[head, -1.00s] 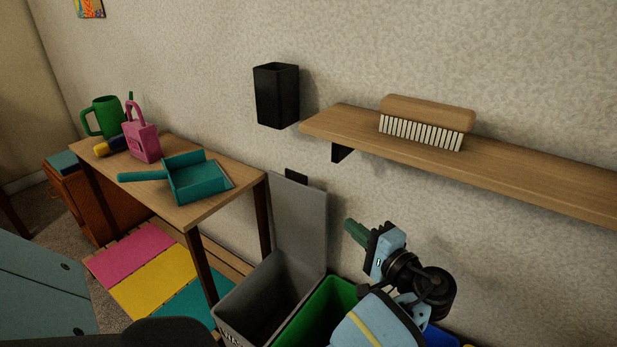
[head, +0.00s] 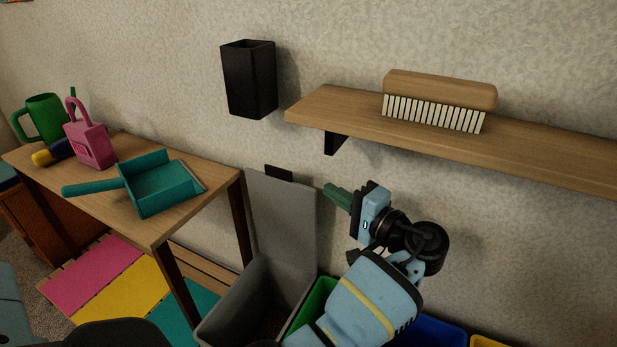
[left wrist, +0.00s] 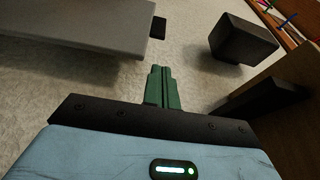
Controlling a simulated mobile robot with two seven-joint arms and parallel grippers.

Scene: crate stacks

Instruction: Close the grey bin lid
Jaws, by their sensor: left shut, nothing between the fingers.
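The grey bin (head: 222,312) stands on the floor below the wall, and its inside is open to view. Its grey lid (head: 283,222) stands upright at the back, close to the wall. My left gripper (head: 328,189) is just right of the lid's upper part in the head view. Its green fingers are shut together with nothing between them and point left. In the left wrist view the shut fingers (left wrist: 161,75) are apart from the lid (left wrist: 85,25), which shows at the upper left. My right gripper is not in view.
A green bin (head: 309,302) stands right of the grey one, with blue (head: 440,332) and yellow (head: 488,342) bins beyond. A shelf (head: 560,150) with a brush is above. A table (head: 215,200) with a teal dustpan (head: 160,188) stands left. A black holder (head: 249,80) hangs on the wall.

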